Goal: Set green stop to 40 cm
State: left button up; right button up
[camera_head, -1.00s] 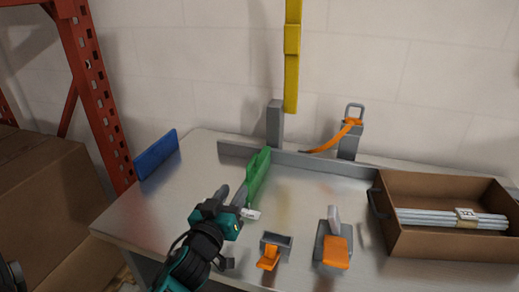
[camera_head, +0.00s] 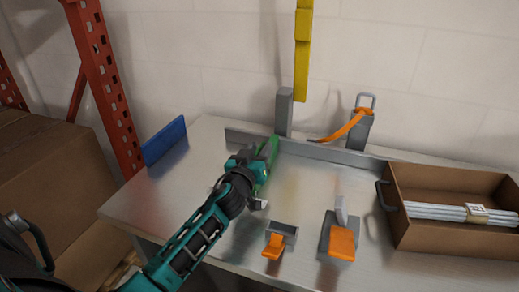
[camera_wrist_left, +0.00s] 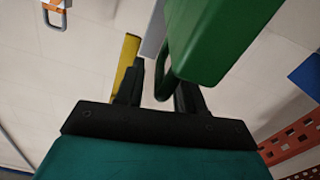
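The green stop (camera_head: 268,155) is at the grey fence (camera_head: 330,153) along the back of the bench, partly hidden behind my left gripper (camera_head: 258,158). In the left wrist view the green stop (camera_wrist_left: 212,40) fills the upper middle, and its looped handle reaches down between the fingers of my left gripper (camera_wrist_left: 160,95). The fingers stand apart, with a visible gap between the left finger and the handle. No length marks or 40 cm reading can be made out. My right gripper is not in view.
An orange-handled clamp (camera_head: 343,240) and a small orange-and-grey part (camera_head: 277,240) sit near the front edge. A cardboard box (camera_head: 440,240) with rods is at right. A yellow bar (camera_head: 303,50) rises behind the fence.

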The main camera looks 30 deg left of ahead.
pick_arm(q)
jog(key=shift+w+a, duration=0.1)
jog(key=shift+w, duration=0.3)
jog(key=shift+c, duration=0.2)
grip_shut()
